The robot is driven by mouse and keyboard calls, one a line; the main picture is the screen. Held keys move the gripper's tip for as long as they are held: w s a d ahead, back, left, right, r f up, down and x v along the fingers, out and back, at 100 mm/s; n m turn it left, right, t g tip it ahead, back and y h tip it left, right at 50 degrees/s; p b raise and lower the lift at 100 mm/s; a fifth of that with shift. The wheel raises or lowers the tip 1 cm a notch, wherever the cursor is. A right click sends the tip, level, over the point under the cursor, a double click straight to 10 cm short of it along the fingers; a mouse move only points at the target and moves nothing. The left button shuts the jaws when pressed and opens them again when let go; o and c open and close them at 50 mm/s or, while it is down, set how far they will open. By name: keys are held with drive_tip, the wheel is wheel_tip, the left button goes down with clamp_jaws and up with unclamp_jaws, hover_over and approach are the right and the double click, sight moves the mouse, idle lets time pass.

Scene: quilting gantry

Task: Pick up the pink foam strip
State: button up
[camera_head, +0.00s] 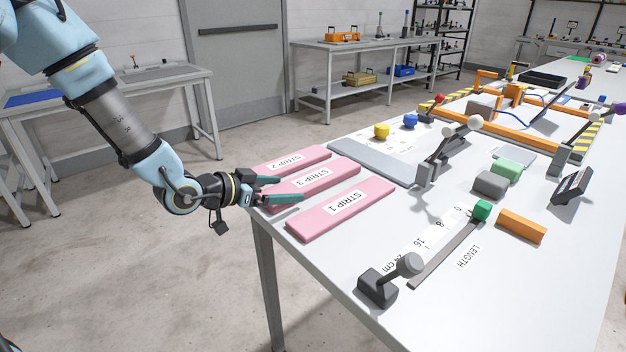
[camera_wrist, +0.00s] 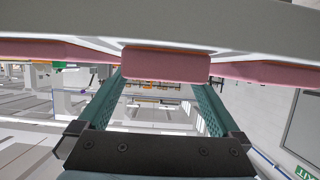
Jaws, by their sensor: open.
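Three pink foam strips lie side by side at the near left edge of the table, labelled STRIP 2 (camera_head: 262,170), STRIP 3 (camera_head: 345,170) and STRIP 1 (camera_head: 372,192). My gripper (camera_head: 290,187) is open at the table edge, with its fingers on either side of the end of STRIP 3. In the wrist view, a pink strip end (camera_wrist: 166,65) sits between the two teal fingertips of my gripper (camera_wrist: 162,85), with a gap below it. Other pink strips show at both sides there. Whether the fingers touch the strip cannot be told.
The table (camera_head: 330,262) holds a grey plate (camera_head: 372,160), a ruler scale with a green knob (camera_head: 482,210), an orange block (camera_head: 521,226), grey and green blocks and a lever (camera_head: 408,264). An orange frame stands farther back. Floor left of the table is clear.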

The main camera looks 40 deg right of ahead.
sight(290, 188)
drive_tip(key=x, duration=0.3)
drive_tip(key=shift+w+d+p, duration=0.1)
drive_tip(key=shift+d+p, duration=0.05)
drive_tip(key=shift+p, duration=0.15)
drive_tip(key=c, duration=1)
